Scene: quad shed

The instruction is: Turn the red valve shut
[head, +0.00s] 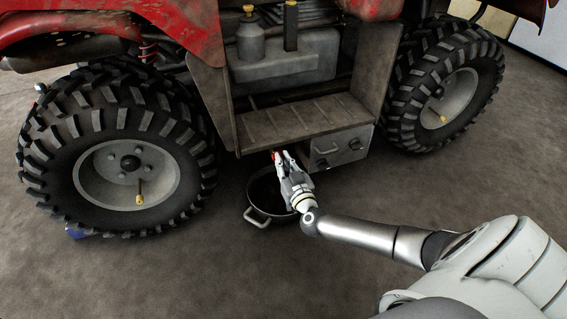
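A small patch of red, which seems to be the red valve (274,155), shows under the front edge of the quad's footwell, above a dark pan. My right gripper (279,158) reaches up to it from the lower right and covers most of it. The fingertips are at or very close to the red part. The fingers are too small and overlapped to tell whether they are open or shut on it. The valve's handle angle is hidden. My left gripper is not in view.
The dark round pan (262,197) with a handle stands on the floor below the valve. The footwell step (300,118) overhangs the gripper, and a grey box (340,148) hangs to its right. Large tyres (70,150) flank both sides. The floor in front is clear.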

